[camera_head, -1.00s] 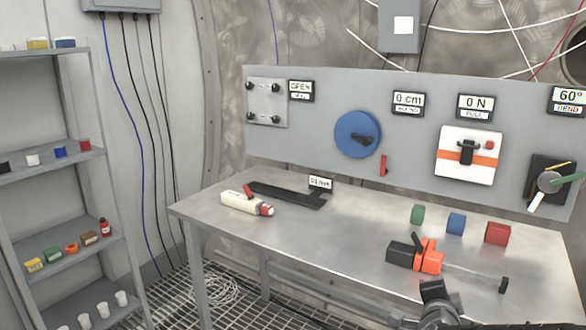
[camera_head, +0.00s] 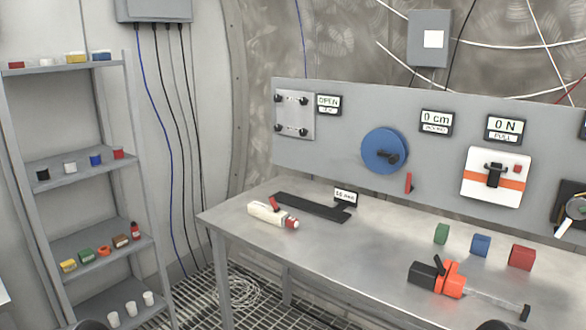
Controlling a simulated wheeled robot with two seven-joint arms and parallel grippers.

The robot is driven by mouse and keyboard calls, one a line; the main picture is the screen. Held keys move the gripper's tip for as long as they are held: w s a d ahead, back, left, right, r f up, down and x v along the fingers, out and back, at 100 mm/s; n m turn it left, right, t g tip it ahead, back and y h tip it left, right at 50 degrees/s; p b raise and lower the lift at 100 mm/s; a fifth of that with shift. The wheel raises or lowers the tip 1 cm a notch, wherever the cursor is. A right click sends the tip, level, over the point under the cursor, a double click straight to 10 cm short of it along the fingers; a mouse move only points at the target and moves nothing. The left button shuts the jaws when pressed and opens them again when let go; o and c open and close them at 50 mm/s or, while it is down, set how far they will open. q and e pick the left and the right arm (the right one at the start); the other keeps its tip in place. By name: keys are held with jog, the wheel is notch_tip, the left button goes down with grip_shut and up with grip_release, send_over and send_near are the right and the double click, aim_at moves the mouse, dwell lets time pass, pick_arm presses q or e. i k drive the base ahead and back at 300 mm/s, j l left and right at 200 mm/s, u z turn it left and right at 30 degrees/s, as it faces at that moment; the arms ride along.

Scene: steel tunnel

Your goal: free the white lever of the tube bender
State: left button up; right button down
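The tube bender (camera_head: 572,203) is at the right edge of the head view, on the grey back panel, and is cut off by the picture edge. It has a black plate and a grey round former (camera_head: 577,207). Its white lever (camera_head: 563,229) slants down and left from the former. Whether anything holds the lever cannot be seen. Small dark parts of mine show at the bottom edge, left and right; no gripper fingers are visible. Nothing of mine is near the bender.
The steel table (camera_head: 330,255) carries an orange-and-black tool (camera_head: 450,280), a white-and-red tool (camera_head: 270,213), a black strip (camera_head: 310,207) and green, blue (camera_head: 480,245) and red blocks. A blue wheel (camera_head: 380,151) and white-orange unit (camera_head: 494,178) are on the panel. Shelves (camera_head: 95,155) stand left.

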aim_at(559, 231)
jog(key=k+l, duration=0.2)
jog(key=l, duration=0.2)
jog(key=k+l, duration=0.2)
jog(key=l, duration=0.2)
jog(key=k+l, duration=0.15)
jog(key=l, duration=0.25)
jog(key=k+l, duration=0.2)
jog(key=l, duration=0.2)
